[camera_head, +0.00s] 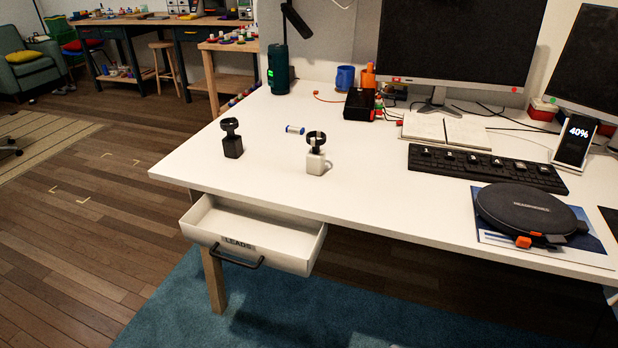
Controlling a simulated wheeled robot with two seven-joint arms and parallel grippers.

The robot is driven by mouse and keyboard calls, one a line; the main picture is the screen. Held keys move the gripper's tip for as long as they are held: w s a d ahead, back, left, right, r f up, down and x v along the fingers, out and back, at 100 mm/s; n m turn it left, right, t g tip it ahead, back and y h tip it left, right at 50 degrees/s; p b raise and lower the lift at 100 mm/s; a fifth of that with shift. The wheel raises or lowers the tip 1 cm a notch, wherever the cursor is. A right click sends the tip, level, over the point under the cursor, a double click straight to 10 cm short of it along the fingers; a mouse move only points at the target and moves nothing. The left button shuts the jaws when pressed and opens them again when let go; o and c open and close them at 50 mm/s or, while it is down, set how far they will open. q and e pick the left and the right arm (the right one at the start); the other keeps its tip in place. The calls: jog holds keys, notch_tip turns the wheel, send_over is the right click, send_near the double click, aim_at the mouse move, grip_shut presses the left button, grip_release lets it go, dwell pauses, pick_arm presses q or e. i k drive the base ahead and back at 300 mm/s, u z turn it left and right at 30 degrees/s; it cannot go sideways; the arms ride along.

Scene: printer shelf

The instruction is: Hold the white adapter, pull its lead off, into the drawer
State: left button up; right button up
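The white adapter (315,163) is a small pale block standing on the white desk, near its front edge. A dark coiled lead (316,141) sits upright on top of it, apparently attached. A small pale loop shows at its right side. The drawer (286,238) under the desk's left front is pulled open; it is labelled LEADS and has a dark handle. Its visible inside looks empty. Neither of my grippers is in view.
A black adapter (233,147) with a dark coil stands to the left. A keyboard (485,167), an open notebook (446,131) and a round black case (527,209) are to the right.

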aim_at(315, 164)
jog(key=u, duration=1)
jog(key=i, duration=0.5)
jog(key=z, duration=1.5)
